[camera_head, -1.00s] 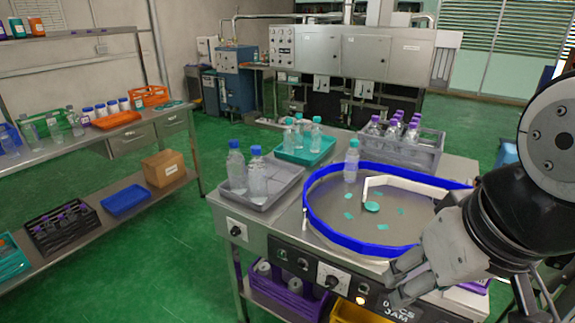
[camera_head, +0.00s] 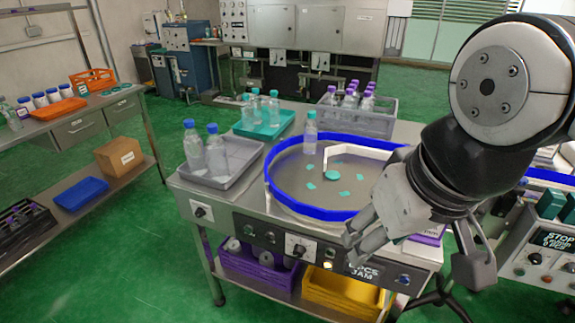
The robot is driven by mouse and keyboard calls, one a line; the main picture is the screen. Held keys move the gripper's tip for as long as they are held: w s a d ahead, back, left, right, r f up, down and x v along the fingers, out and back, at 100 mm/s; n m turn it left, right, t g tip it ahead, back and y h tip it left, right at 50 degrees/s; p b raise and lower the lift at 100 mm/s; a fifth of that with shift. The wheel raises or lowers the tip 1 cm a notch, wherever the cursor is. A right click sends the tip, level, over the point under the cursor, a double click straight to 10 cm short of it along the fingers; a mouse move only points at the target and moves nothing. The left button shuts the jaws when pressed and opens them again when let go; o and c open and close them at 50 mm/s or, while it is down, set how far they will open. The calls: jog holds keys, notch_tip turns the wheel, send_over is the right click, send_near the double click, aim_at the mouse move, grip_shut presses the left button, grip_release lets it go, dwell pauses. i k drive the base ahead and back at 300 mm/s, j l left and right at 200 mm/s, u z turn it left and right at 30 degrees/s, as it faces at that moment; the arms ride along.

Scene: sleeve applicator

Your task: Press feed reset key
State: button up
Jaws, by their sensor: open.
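The front control panel (camera_head: 285,235) of the turntable bench runs below the blue-rimmed disc (camera_head: 290,205). It carries round dark buttons, a dial on a white plate (camera_head: 299,247), a lit amber lamp (camera_head: 329,267), a dark display (camera_head: 364,273) with JAM in its text, and a bluish button (camera_head: 404,280) at the right. I cannot read a label that marks the feed reset key. My gripper (camera_head: 357,244) is open and empty, just above and in front of the panel near the display. It hides part of the panel's upper edge.
A grey tray (camera_head: 245,160) with bottles is at left, a teal tray (camera_head: 283,125) and a grey crate (camera_head: 385,125) behind. A second panel with a STOP display (camera_head: 553,241) is at right.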

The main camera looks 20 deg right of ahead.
aim_at(404, 280)
jog(key=z, duration=0.75)
